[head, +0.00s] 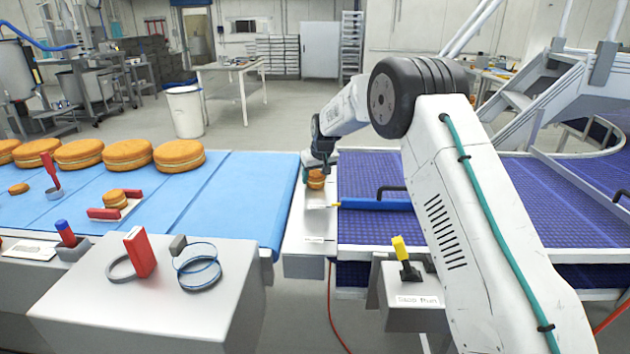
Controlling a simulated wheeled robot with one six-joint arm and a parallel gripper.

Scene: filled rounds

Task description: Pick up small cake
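A small round orange-brown cake (316,182) shows at the gap between the blue belt and the purple belt, over the grey metal strip. My gripper (317,170) is right above it, and its dark fingers cover the cake's top. The view is too small to tell whether the fingers are closed on it or whether it rests on the strip. Another small layered cake (115,196) sits on the blue belt between red blocks. A flatter small round piece (18,188) lies farther left on the belt.
Several large layered cakes (127,155) line the far side of the blue belt (225,195). The purple belt (500,205) is right of the grey strip (305,225), with a blue bar (375,204) near its left edge. A red block (140,252) and rings (198,268) stand in front.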

